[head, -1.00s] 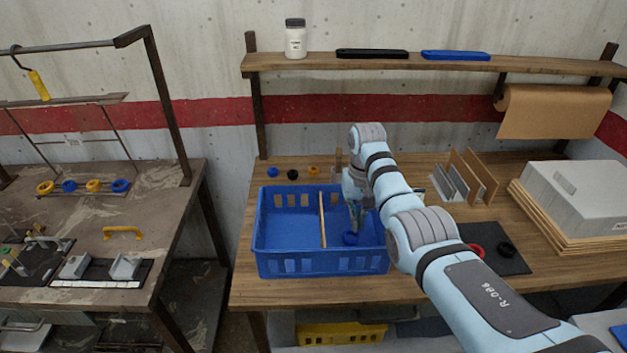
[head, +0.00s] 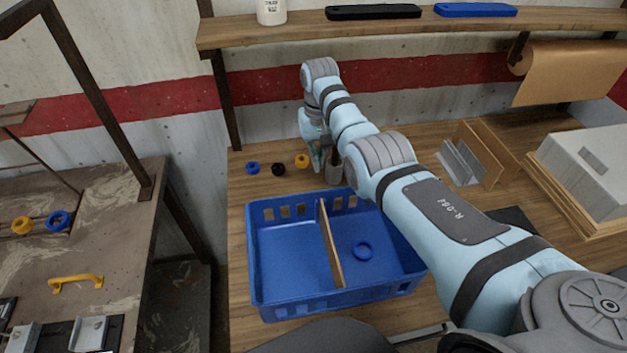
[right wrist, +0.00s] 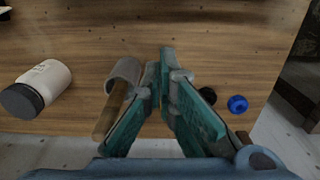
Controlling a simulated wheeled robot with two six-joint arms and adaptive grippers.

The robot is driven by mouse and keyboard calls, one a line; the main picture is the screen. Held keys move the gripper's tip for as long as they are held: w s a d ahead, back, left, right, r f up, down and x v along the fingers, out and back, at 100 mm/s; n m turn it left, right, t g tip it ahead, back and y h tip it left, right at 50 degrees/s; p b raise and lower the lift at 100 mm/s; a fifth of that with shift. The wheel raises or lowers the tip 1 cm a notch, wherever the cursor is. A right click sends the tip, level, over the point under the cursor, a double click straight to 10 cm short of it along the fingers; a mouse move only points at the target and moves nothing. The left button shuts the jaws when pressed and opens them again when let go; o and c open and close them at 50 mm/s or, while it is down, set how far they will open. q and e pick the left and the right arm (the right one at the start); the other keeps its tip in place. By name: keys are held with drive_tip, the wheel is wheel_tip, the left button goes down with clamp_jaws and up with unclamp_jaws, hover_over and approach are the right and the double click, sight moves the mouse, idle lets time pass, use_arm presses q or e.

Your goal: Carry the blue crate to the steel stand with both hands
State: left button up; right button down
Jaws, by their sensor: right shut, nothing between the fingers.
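The blue crate (head: 338,299) stands on the wooden bench in the head view, with a thin wooden divider across it. My right gripper (head: 318,168) is behind the crate, pointing down over the bench and clear of the crate. In the right wrist view its teal fingers (right wrist: 166,62) are closed with nothing between them. My left gripper is out of view. I cannot make out a steel stand for certain.
A grey-headed mallet (right wrist: 122,76) lies close beside my right fingers. Blue (head: 252,168), black (head: 278,169) and yellow (head: 302,161) rings lie behind the crate. A shelf (head: 400,30) runs above. My right forearm passes over the crate's right side.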

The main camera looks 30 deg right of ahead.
sight(323, 197)
drive_tip(key=f+b, duration=0.2)
drive_tip(key=f, duration=0.1)
drive_tip(key=f+b, duration=0.2)
drive_tip(key=f, duration=0.2)
drive_tip(key=f+b, duration=0.1)
drive_tip(key=f, duration=0.2)
drive_tip(key=shift+s+f+b, duration=0.35)
drive_tip(key=shift+b, duration=0.05)
drive_tip(key=r+p, duration=0.1)
drive_tip(key=p, duration=0.1)
drive_tip(key=s+p, duration=0.1)
drive_tip(key=p, duration=0.2)
drive_tip(key=shift+s+a+r+p, duration=0.1)
drive_tip(key=shift+a+r+p, duration=0.05)
drive_tip(key=shift+r+p, duration=0.2)
drive_tip(key=shift+s+a+p, duration=0.2)
drive_tip(key=shift+s+p, duration=0.65)
drive_tip(key=shift+s, duration=0.15)
drive_tip(key=shift+s+a+f, duration=0.1)
drive_tip(key=shift+s, duration=0.35)
drive_tip(key=shift+f, duration=0.1)
drive_tip(key=shift+w+f, duration=0.1)
drive_tip(key=shift+w, duration=0.1)
